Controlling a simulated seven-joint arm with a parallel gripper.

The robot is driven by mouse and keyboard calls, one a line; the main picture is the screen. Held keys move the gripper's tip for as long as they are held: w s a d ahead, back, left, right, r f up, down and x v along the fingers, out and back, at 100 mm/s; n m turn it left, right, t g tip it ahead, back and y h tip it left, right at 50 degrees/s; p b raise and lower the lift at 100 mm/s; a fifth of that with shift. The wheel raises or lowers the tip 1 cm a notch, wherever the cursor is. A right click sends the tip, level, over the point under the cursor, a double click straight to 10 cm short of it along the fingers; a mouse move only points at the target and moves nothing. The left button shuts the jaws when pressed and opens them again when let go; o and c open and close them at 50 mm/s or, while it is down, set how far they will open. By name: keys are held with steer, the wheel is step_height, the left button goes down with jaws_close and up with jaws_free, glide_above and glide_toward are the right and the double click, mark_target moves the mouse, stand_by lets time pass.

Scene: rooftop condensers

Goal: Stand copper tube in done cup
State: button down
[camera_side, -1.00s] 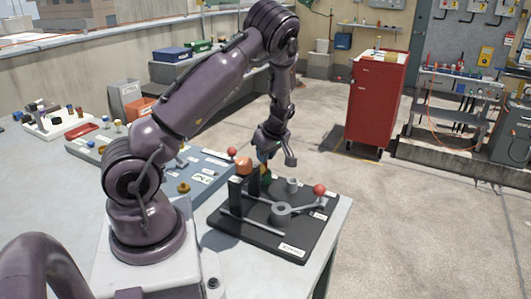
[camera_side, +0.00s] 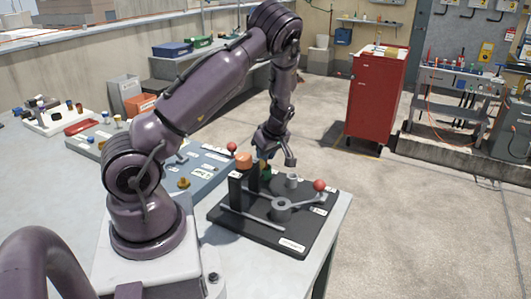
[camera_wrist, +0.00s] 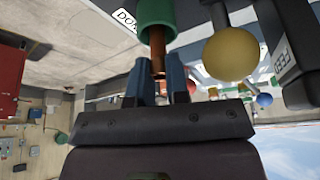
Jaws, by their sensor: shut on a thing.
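My gripper (camera_wrist: 163,88) is shut on the copper tube (camera_wrist: 158,55), a thin brown rod between its blue fingers in the wrist view. The tube's far end meets the mouth of a green cup (camera_wrist: 155,10) and appears to pass inside it; how deep is hidden. A white label (camera_wrist: 122,19), partly cut off and starting "DO", lies beside the cup. In the side view my gripper (camera_side: 270,150) is low over the back of the black board (camera_side: 240,232), right above the green cup (camera_side: 265,171). The tube cannot be made out there.
Close beside the gripper are an orange-topped black post (camera_side: 243,160) and a red-ball lever (camera_side: 319,186). A grey cylinder (camera_side: 291,181) stands on the board. A yellow ball (camera_wrist: 230,54) is near the fingers in the wrist view. The blue-grey panel (camera_side: 205,175) lies left.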

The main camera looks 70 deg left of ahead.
steer(key=shift+f, duration=0.35)
steer(key=c, duration=1)
jaws_free()
steer(key=shift+c, duration=0.2)
steer(key=v, duration=1.3)
